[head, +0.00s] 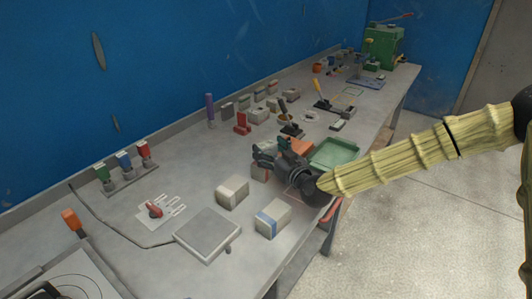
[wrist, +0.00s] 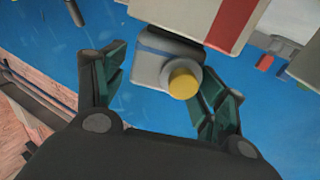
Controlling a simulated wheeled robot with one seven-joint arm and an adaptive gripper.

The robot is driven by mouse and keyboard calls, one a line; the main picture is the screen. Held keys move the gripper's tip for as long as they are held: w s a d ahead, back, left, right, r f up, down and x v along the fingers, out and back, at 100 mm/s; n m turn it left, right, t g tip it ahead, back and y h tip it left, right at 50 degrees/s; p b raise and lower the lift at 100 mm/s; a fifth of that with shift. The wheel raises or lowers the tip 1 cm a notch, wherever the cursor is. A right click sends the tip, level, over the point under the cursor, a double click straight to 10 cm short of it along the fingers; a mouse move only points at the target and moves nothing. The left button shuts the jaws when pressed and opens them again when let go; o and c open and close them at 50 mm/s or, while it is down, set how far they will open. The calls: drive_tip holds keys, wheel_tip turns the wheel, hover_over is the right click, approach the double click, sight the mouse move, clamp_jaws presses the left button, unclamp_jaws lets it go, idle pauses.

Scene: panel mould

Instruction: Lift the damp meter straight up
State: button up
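My gripper (head: 264,158) is low over the middle of the bench, its dark fingers pointing left. In the wrist view its two green-grey fingers (wrist: 163,98) are spread. A grey block-like thing (wrist: 153,67) with a blue band and a round yellow end (wrist: 184,80) shows between or just beyond them. A gap shows between it and the left finger; the right finger is close to it, and contact cannot be told. It may be the damp meter, but I cannot be sure. In the head view the gripper hides most of what is at its fingers.
A pale block (head: 232,192) and a blue-banded block (head: 272,219) stand in front of my gripper. A green tray (head: 337,153) is to its right. A flat grey slab (head: 207,233) lies nearer. Several blocks and tools line the back of the bench (head: 180,178).

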drive_tip(key=shift+r, duration=0.1)
drive_tip(key=c, duration=1)
